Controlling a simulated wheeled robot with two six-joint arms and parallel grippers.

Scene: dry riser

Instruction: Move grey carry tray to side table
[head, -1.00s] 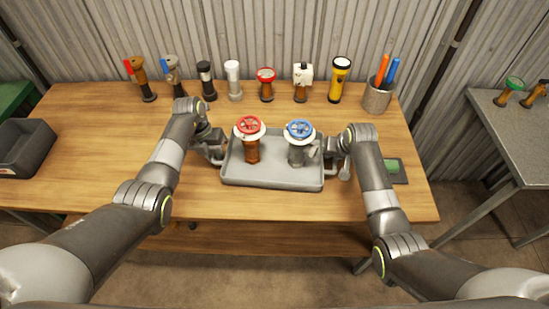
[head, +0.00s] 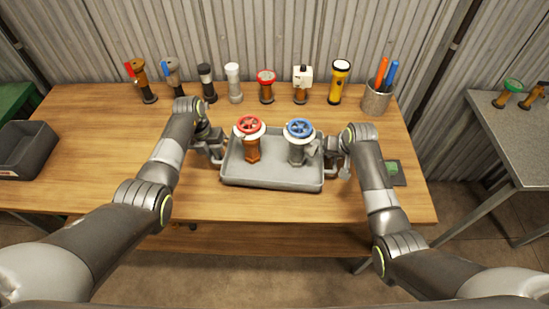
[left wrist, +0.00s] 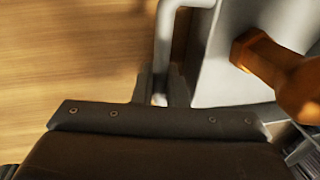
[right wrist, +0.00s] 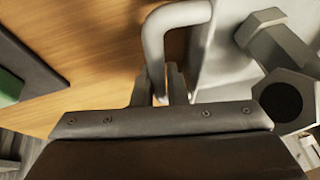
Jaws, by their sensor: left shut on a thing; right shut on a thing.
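The grey carry tray (head: 272,182) is over the front middle of the wooden workbench; I cannot tell if it touches the top. In it stand an orange-brown valve with a red handwheel (head: 250,126) and a grey valve with a blue handwheel (head: 299,128). My left gripper (head: 217,154) is shut on the tray's left handle, which shows in the left wrist view (left wrist: 163,45). My right gripper (head: 333,158) is shut on the right handle, seen in the right wrist view (right wrist: 155,45). The grey side table (head: 520,140) stands apart at the right.
Several valves and nozzles, a yellow torch (head: 338,82) and a pen cup (head: 376,100) line the bench's back. A dark pad with a green piece (head: 392,170) lies right of the tray. A dark bin (head: 25,150) is left. Two small fittings (head: 513,92) stand at the side table's back.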

